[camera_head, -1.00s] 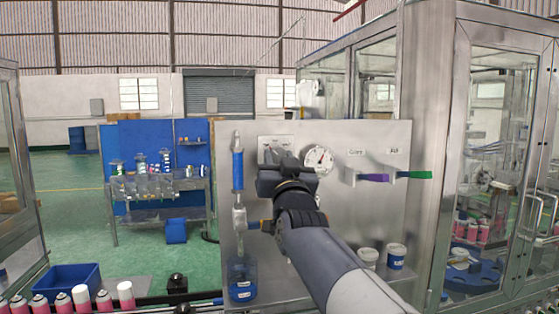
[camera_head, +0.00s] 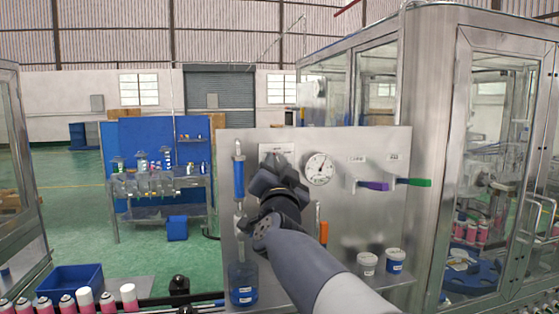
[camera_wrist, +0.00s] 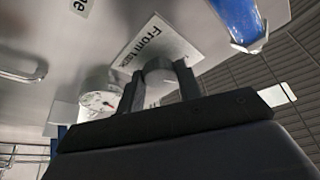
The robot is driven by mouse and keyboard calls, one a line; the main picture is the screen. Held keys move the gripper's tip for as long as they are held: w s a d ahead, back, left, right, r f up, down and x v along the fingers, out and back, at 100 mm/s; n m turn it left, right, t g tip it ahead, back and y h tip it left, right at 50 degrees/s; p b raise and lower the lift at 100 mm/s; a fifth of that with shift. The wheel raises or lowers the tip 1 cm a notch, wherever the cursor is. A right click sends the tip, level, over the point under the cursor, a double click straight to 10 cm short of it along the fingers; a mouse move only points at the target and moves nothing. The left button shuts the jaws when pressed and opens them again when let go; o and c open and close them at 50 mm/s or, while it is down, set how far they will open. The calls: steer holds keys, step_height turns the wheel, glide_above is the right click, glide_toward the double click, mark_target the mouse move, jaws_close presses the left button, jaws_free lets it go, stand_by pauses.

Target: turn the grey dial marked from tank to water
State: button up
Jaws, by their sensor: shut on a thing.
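The grey dial (camera_wrist: 158,82) sits on the steel panel in the wrist view, below a white label plate (camera_wrist: 160,47) that reads "From tank". My gripper (camera_wrist: 159,75) is shut on the dial, with one dark finger on each side of it. Any pointer on the dial is too small or hidden to read. In the head view my gripper (camera_head: 274,168) is against the panel under the white label plate (camera_head: 277,148) and hides the dial. The word for water cannot be made out in either view.
A round white gauge (camera_head: 320,169) is close to the right of my gripper, and a blue cylinder (camera_head: 239,177) is close to the left. Purple (camera_head: 373,185) and green (camera_head: 414,182) handles stick out farther right. An orange-handled part (camera_head: 323,232) is beside my arm.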

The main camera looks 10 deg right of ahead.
steer(key=shift+a+r+m+g+h, duration=0.1)
steer(key=shift+m+g+h, duration=0.35)
steer(key=shift+m, duration=0.8)
steer(key=shift+m+g+h, duration=0.35)
steer(key=shift+m+h, duration=0.1)
steer(key=shift+m, duration=0.8)
steer(key=o, duration=1)
steer(key=shift+c, duration=0.2)
steer(key=b+v, duration=0.2)
steer(key=v, duration=0.9)
steer(key=shift+w, duration=0.15)
